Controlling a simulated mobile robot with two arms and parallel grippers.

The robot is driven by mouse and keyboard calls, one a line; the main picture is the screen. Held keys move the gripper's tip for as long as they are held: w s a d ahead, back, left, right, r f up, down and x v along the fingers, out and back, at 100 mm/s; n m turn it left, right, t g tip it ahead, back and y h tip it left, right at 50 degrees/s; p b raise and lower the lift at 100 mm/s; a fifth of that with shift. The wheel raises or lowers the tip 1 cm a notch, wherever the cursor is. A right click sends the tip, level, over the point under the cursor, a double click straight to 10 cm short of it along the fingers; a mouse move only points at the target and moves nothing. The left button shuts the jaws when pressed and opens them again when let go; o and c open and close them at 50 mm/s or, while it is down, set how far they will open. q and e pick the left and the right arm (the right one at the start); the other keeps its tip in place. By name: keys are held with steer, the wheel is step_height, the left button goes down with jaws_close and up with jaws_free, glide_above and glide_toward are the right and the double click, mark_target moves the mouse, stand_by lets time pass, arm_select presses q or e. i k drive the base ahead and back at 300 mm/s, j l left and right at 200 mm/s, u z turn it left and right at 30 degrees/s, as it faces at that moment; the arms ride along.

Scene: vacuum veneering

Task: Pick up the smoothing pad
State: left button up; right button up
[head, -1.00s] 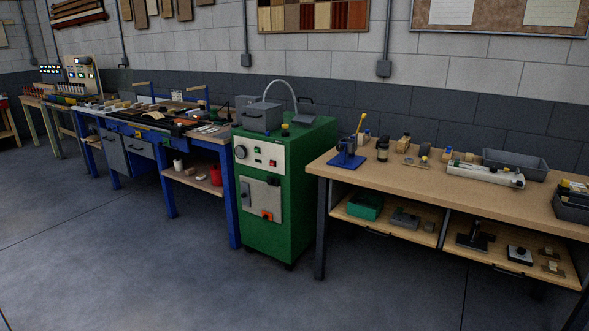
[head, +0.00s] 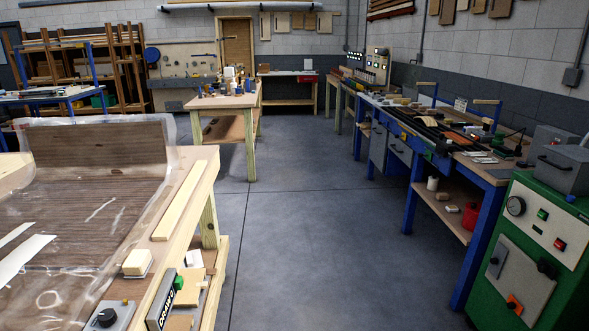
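A small cream block on a pale base (head: 138,261) sits on the near left worktable (head: 207,165), close to its right edge. It may be the smoothing pad, but I cannot tell for sure at this size. It lies to the right of the clear plastic film and the brown wood-grain sheet (head: 95,215). Neither of my grippers shows in the head view.
A long pale wood strip (head: 180,200) lies along the table's right side. A grey box with a black knob (head: 107,316) is at its front. Open floor (head: 300,240) separates this table from the blue bench (head: 405,140) and green machine (head: 535,250).

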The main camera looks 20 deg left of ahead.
mark_target(137, 264)
steer(key=i+u, duration=0.2)
steer(key=u, duration=0.25)
steer(key=i+l+u, duration=0.15)
steer(key=u, duration=0.3)
steer(key=i+l+u, duration=0.15)
steer(key=u, duration=0.3)
steer(key=i+l+u, duration=0.15)
steer(key=u, duration=0.25)
steer(key=i+l+u, duration=0.1)
steer(key=l+u, duration=0.35)
steer(key=i+l+u, duration=0.1)
steer(key=u, duration=0.35)
